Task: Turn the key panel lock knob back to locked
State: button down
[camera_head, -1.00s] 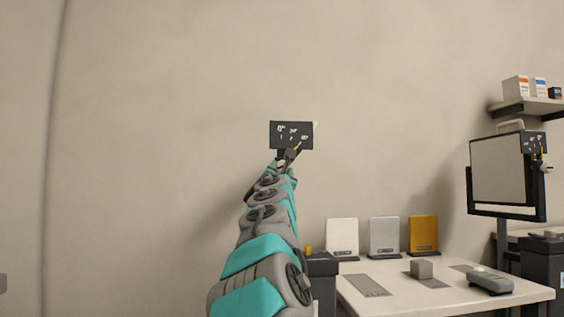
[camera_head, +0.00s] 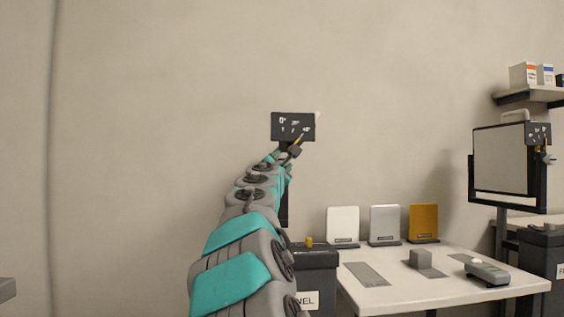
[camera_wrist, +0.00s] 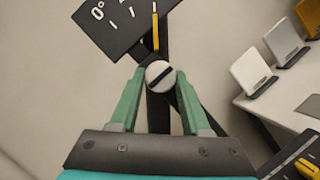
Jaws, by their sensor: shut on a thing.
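A dark dial plate (camera_head: 293,121) with white degree marks is in the upper middle of the head view, in front of the wall. It fills the top of the wrist view (camera_wrist: 115,28), tilted, with a 0° mark readable at its left. A yellow pointer (camera_wrist: 155,32) reaches up onto the plate near its right end, away from the 0° mark. Below it is a round silver knob (camera_wrist: 152,68) with a dark slot. My gripper (camera_wrist: 160,75) has its green fingers shut on opposite sides of the knob. In the head view, my gripper (camera_head: 291,151) is just below the plate.
A white table (camera_head: 390,293) stands at lower right with white, grey and orange upright plates and a grey block (camera_head: 420,258). A dark box (camera_head: 316,270) with a yellow top piece stands left of it. A framed board (camera_head: 498,160) with a similar dial stands at right. The left wall is clear.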

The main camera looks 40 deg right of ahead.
jog(key=shift+c, duration=1.9)
grip_release()
jog(key=shift+s+a, duration=0.1)
jog(key=b+v, duration=0.2)
jog(key=v, duration=0.5)
jog(key=shift+s+a, duration=0.2)
jog(key=shift+f, duration=0.1)
